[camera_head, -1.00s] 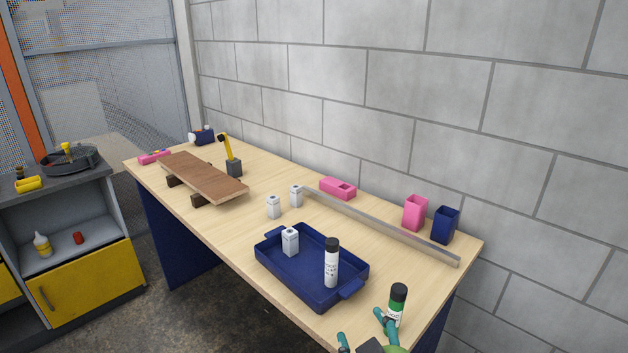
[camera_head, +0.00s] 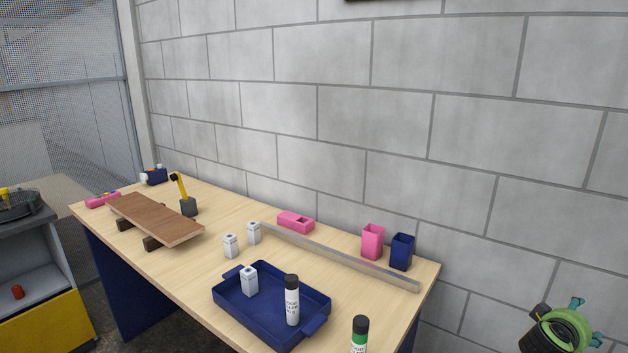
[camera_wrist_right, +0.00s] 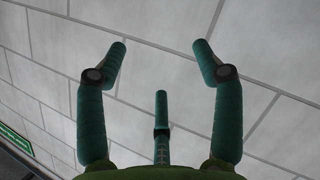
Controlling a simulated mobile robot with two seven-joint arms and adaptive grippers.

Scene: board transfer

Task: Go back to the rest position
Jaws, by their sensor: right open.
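My right gripper (camera_head: 588,322) is at the lower right of the head view, off the table's right end and in front of the wall. In the right wrist view its teal fingers (camera_wrist_right: 158,60) are spread wide, with nothing between them but grey wall beyond. My left gripper is in neither view.
The wooden table (camera_head: 215,212) bears a blue tray (camera_head: 243,312) with a white block (camera_head: 249,281) and a black-capped bottle (camera_head: 292,300), a brown board (camera_head: 155,217) on supports, a metal bar (camera_head: 345,258), a pink cup (camera_head: 372,241) and a blue cup (camera_head: 402,251). The wall runs behind.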

